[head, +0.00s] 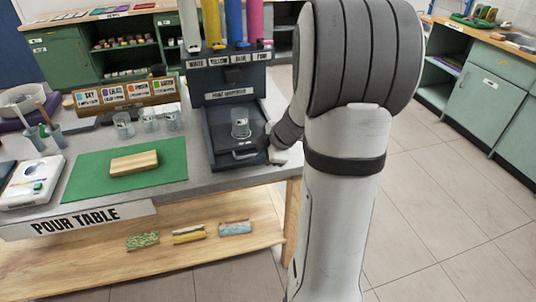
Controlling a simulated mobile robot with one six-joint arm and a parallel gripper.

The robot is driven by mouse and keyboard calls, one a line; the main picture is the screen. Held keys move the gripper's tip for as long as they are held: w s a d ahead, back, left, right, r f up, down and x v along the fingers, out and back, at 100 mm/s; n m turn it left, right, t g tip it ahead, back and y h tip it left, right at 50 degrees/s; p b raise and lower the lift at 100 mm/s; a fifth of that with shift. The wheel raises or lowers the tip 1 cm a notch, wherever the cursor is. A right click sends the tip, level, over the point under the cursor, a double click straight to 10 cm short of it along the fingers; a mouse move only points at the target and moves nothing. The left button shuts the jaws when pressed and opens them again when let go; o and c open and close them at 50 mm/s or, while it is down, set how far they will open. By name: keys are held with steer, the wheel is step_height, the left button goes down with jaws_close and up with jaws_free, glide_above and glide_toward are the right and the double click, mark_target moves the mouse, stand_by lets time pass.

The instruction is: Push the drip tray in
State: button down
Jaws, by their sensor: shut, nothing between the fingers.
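The paint dispenser (226,85) is a dark cabinet with colored tubes on top, standing at the right end of the pour table. Its dark drip tray (224,147) is at the bottom front and appears to stick out toward the table's front edge, with a pale handle (245,155) on its front. A clear cup (240,122) stands upright over the tray area. My gripper (271,152) is shut and empty, low at the tray's front right corner. My arm partly hides it, and I cannot tell whether it touches the tray.
A green mat (88,169) with a wooden block (134,162) lies left of the dispenser. Several clear cups (149,122) stand behind the mat. A white device (33,182) is at far left. Open floor lies right of the table.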

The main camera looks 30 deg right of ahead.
steer(key=w+f, duration=0.1)
steer(key=w, duration=0.1)
steer(key=w+f+b, duration=0.1)
steer(key=w+f, duration=0.1)
steer(key=shift+w+a+f, duration=0.15)
steer(key=shift+a+f, duration=0.05)
steer(key=shift+f, duration=0.05)
steer(key=shift+w+d, duration=0.15)
steer(key=shift+w, duration=0.45)
